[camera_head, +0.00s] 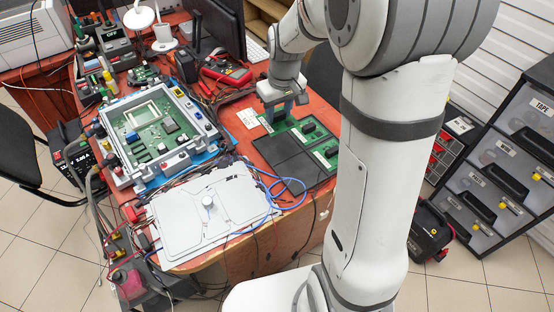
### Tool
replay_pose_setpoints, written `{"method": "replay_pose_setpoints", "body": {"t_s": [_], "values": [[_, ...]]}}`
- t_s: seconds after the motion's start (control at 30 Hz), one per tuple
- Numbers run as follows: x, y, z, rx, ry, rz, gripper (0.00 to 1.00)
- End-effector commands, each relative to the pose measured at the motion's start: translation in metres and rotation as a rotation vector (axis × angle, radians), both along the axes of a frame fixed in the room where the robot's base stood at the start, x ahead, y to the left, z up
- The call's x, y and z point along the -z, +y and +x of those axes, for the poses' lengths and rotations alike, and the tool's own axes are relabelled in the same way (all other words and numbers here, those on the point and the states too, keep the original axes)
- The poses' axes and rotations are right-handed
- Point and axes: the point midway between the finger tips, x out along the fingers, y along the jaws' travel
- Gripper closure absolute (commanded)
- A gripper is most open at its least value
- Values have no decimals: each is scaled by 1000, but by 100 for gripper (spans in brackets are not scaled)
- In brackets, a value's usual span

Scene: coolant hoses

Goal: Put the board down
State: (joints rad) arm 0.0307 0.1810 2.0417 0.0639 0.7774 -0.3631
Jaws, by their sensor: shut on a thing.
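My gripper (279,110) is at the right part of the red-brown table, pointing down. It is shut at the upper edge of a green board (318,132) with large dark rectangular areas. The fingertips are small in view and partly hide that edge. The board lies flat or nearly flat at the table's right side; I cannot tell whether it touches the table. Another green circuit board (150,127) sits inside a light grey frame (128,104) on the left of the table.
A grey-white lid-like panel (215,212) with a knob lies at the table's front, with blue hoses (274,184) beside it. Black drawers (490,175) stand at right.

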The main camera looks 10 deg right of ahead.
Motion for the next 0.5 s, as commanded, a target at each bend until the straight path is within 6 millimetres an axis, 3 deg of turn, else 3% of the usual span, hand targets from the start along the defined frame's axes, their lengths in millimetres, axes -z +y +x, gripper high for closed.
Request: {"method": "replay_pose_setpoints", "body": {"t_s": [0.17,0.5], "values": [[3,0,-5,-27,0,2,84],[55,0,-5,-29,2,2,84]]}}
